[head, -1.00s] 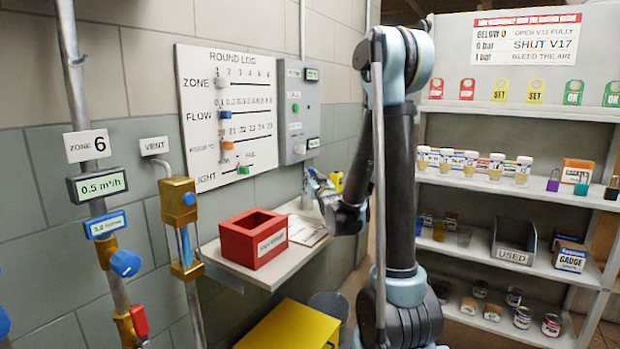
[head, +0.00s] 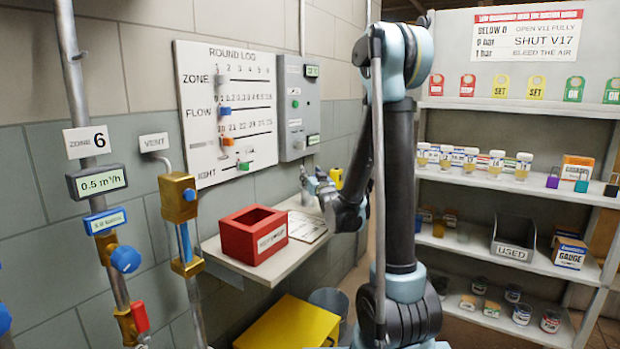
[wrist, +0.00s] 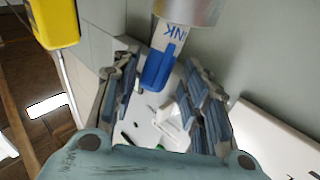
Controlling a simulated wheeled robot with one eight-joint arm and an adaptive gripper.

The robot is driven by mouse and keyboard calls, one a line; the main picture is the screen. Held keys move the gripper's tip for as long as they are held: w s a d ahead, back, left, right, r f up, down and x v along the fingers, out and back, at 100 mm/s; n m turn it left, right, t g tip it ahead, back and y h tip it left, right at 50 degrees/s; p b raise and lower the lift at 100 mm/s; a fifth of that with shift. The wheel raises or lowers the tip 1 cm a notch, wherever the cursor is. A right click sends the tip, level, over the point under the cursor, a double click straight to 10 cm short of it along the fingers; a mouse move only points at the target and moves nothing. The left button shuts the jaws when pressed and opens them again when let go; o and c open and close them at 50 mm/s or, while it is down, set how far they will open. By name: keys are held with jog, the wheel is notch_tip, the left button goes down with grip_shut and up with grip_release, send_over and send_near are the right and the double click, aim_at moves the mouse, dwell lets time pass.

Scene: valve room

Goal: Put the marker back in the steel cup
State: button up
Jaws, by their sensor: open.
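In the wrist view, my gripper (wrist: 160,105) is open, its two blue-grey padded fingers spread. The blue part of the marker (wrist: 157,70) lies between and just beyond the fingertips, with clear gaps at its sides. A white band with partly readable lettering adjoins it, and the steel cup (wrist: 190,9) is cut off at the top edge. I cannot tell from this view whether the marker's far end is inside the cup or beside it. In the head view, my gripper (head: 320,188) is small, at the back end of the wall shelf; marker and cup are unclear there.
The wall shelf (head: 238,267) carries a red open box (head: 253,235) and a paper sheet (head: 307,227). The log panel (head: 228,110) and a grey control box (head: 298,108) are on the wall above. A yellow box (head: 288,325) stands below.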

jog(key=v, duration=1.2)
jog(key=shift+d, duration=0.15)
jog(key=shift+f, duration=0.1)
jog(key=d+g+h, duration=0.1)
jog(key=d, duration=0.1)
jog(key=d+f+m+g+h, duration=0.1)
jog(key=d, duration=0.1)
jog(key=d+f+g+h, duration=0.1)
jog(key=d, duration=0.1)
jog(key=shift+w+d+f+m, duration=0.1)
jog(key=shift+d+f+m, duration=0.05)
jog(key=shift+m, duration=0.15)
jog(key=s+d+f+g+h, duration=0.1)
jog(key=s+d+g, duration=0.25)
jog(key=s, duration=0.45)
jog(key=s+d+f+g+h, duration=0.1)
jog(key=s+d+g, duration=0.2)
jog(key=s+g, duration=0.35)
jog(key=s+f+g, duration=0.1)
jog(key=s+f, duration=0.4)
jog(key=s, duration=0.3)
jog(key=s+f+g, duration=0.2)
jog(key=s+f, duration=0.4)
jog(key=s, duration=0.3)
jog(key=shift+s+a+f, duration=0.1)
jog(key=shift+s, duration=0.05)
